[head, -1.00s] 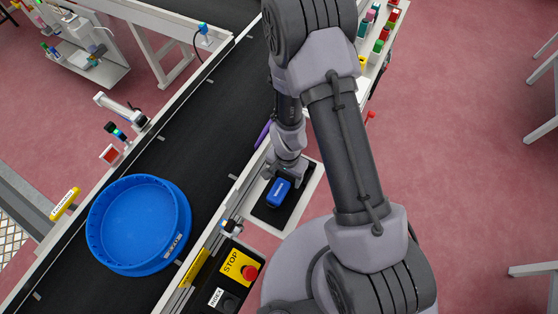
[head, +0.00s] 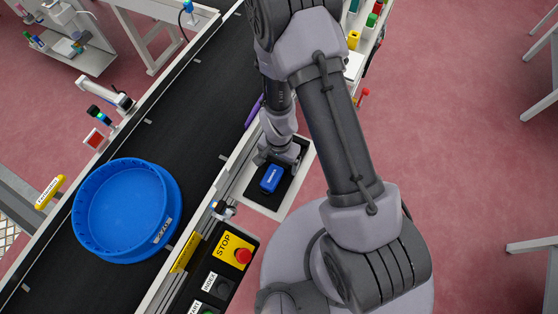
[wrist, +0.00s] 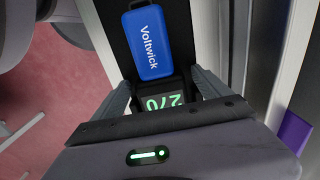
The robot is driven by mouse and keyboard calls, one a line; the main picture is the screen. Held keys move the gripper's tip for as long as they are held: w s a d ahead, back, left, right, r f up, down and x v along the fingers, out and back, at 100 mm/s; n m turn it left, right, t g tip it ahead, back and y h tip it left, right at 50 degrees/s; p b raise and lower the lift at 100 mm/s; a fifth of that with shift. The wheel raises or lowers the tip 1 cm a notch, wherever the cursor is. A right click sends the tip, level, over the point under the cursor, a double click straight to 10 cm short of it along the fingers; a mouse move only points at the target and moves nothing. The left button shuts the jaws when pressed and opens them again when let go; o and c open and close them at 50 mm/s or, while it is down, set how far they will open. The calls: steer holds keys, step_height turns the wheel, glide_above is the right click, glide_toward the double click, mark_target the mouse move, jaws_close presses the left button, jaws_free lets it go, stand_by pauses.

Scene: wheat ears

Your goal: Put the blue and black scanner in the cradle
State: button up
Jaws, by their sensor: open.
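The blue and black scanner (head: 270,178) lies on a black pad in a white-framed tray (head: 299,187) beside the conveyor. In the wrist view its blue body (wrist: 148,42) reads "Voltwick", and a black part with a green-lit display (wrist: 165,101) adjoins it. My gripper (head: 282,158) is low at the scanner's upper end in the head view. In the wrist view my gripper (wrist: 163,86) is open, with its fingers on either side of the black display part. I cannot tell whether they touch it. I cannot make out which thing is the cradle.
A round blue tub (head: 127,210) stands on the black conveyor (head: 190,115). A control box with a red STOP button (head: 242,256) is below the tray. A purple object (wrist: 296,131) lies beside my gripper. A shelf with colored items (head: 354,41) stands beyond my arm.

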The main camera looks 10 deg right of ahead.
steer(key=w+r+n+t+y+p, duration=0.2)
steer(key=r+p, duration=1)
steer(key=r, duration=2.5)
steer(key=s+d+r+t, duration=0.1)
steer(key=s+r+t, duration=0.1)
steer(key=s+r, duration=0.4)
steer(key=s+d+r+n+t, duration=0.1)
steer(key=s+r, duration=0.5)
steer(key=r, duration=0.4)
steer(key=shift+d+r+t, duration=0.25)
steer(key=shift+r+t, duration=0.05)
steer(key=shift+t, duration=0.1)
